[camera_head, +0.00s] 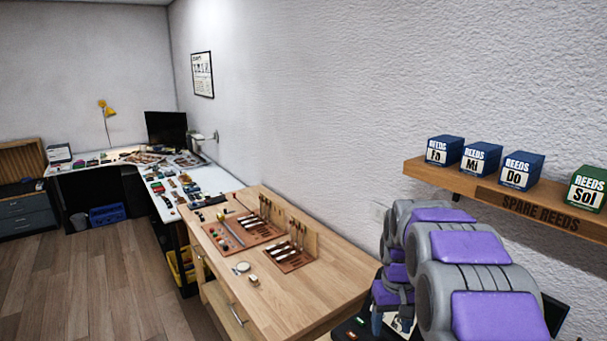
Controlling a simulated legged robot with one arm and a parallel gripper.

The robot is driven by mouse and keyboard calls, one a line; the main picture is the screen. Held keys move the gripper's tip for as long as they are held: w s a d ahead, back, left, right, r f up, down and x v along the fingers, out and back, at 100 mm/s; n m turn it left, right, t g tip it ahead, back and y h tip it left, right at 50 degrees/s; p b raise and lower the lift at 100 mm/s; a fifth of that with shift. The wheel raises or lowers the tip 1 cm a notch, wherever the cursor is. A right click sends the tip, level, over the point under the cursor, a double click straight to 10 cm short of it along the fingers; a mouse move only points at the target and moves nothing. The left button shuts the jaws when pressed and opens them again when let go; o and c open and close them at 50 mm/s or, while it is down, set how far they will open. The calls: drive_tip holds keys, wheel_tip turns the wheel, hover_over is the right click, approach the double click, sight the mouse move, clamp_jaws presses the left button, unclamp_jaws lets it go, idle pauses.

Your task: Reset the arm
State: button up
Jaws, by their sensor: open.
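My own arm shows at the lower right as grey rounded links with purple panels, folded close to my body. It stands in front of the right end of the wooden workbench (330,285) and below the wall shelf. The end of the arm is hidden behind its own links or outside the picture. I cannot make out my gripper's fingers.
A wooden shelf (425,172) labelled SPARE REEDS holds blue boxes Fa (445,150), Mi (481,158), Do (521,170) and a green box Sol (587,187). Brown tool mats (240,228) lie on the bench. A white table (215,178) stands beyond; open floor (100,270) lies left.

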drive_tip(key=s+a+b, duration=0.1)
drive_tip(key=s+a, duration=0.2)
drive_tip(key=s, duration=1.5)
drive_tip(key=s+a+f+g+b, duration=0.1)
drive_tip(key=s+a, duration=0.2)
drive_tip(key=s, duration=1.5)
drive_tip(key=shift+f+m+b, duration=0.3)
drive_tip(key=shift+b, duration=0.05)
idle(2.2)
